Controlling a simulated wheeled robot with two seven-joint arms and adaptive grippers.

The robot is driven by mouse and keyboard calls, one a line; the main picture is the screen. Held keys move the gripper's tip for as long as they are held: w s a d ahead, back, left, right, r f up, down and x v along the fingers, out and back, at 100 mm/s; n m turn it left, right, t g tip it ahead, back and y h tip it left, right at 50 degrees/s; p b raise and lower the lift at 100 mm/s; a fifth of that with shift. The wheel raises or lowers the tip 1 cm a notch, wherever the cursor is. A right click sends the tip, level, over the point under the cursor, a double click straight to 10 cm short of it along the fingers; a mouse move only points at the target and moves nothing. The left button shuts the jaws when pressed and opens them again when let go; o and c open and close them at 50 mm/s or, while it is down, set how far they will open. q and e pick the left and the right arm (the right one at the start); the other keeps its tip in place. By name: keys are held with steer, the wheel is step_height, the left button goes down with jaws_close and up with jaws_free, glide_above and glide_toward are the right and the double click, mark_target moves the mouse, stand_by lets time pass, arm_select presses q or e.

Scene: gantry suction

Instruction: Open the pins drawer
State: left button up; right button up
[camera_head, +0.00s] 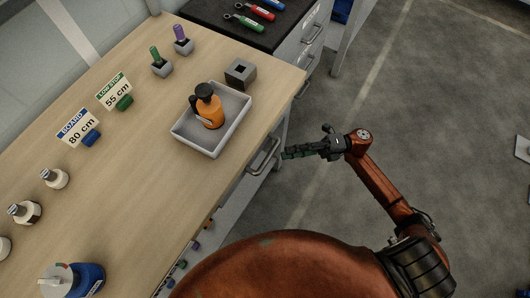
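The wooden workbench (150,190) has a drawer front below its right edge, with a grey bar handle (264,157). The drawer looks closed, and no label on it can be read, so I cannot tell whether it is the pins drawer. My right gripper (290,154) is just right of the handle, its dark green-black fingers pointing left toward it. A small gap seems to show between fingertips and handle. The fingers overlap in this view, so their opening is unclear. My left gripper is not in view.
A grey tray (241,124) with an orange bottle (209,108) stands on the bench near the drawer. A grey socket block (240,73) is behind it. A dark-topped cabinet (220,18) with tools adjoins the back.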

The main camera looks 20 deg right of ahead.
mark_target(269, 156)
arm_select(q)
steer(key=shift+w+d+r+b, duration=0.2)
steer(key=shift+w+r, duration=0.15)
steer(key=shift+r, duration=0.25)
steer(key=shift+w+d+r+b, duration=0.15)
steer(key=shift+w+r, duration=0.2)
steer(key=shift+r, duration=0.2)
arm_select(e)
steer(key=shift+w+a+r, duration=0.1)
steer(key=shift+a+r, duration=0.1)
steer(key=shift+a, duration=1.1)
steer(key=shift+w+a+r, duration=0.1)
steer(key=shift+a+r, duration=0.1)
steer(key=shift+a, duration=1.05)
steer(key=shift+w+a+r, duration=0.1)
steer(key=shift+a+r, duration=0.1)
steer(key=shift+a, duration=1.1)
steer(key=shift+c, duration=0.7)
jaws_close()
